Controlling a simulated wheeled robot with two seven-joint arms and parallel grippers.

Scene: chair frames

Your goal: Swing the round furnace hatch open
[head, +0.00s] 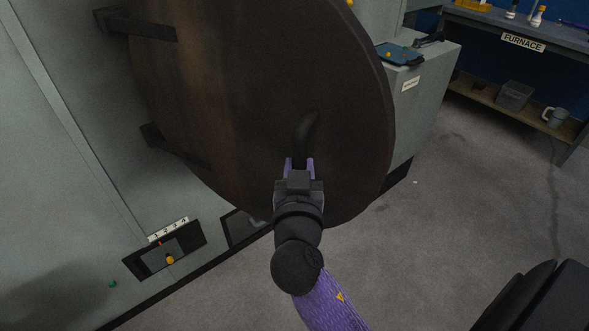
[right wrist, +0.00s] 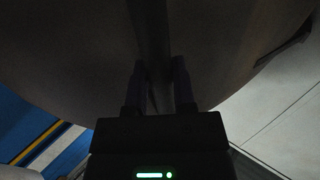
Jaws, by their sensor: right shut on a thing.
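The round furnace hatch (head: 260,100) is a large dark brown disc that fills the upper middle of the head view. Two dark hinge arms (head: 140,25) join its left side to the grey furnace front. A dark curved handle (head: 307,130) sticks out from its lower right face. My right gripper (head: 299,165) has its purple fingers shut on the lower part of this handle. In the right wrist view the handle (right wrist: 150,40) runs down between the two fingers (right wrist: 160,85). How far the hatch stands from the opening is hard to tell. My left gripper is not in view.
A grey cabinet (head: 425,95) stands behind the hatch's right side. A workbench labelled FURNACE (head: 522,42) is at the back right. The grey floor (head: 450,210) at right is clear.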

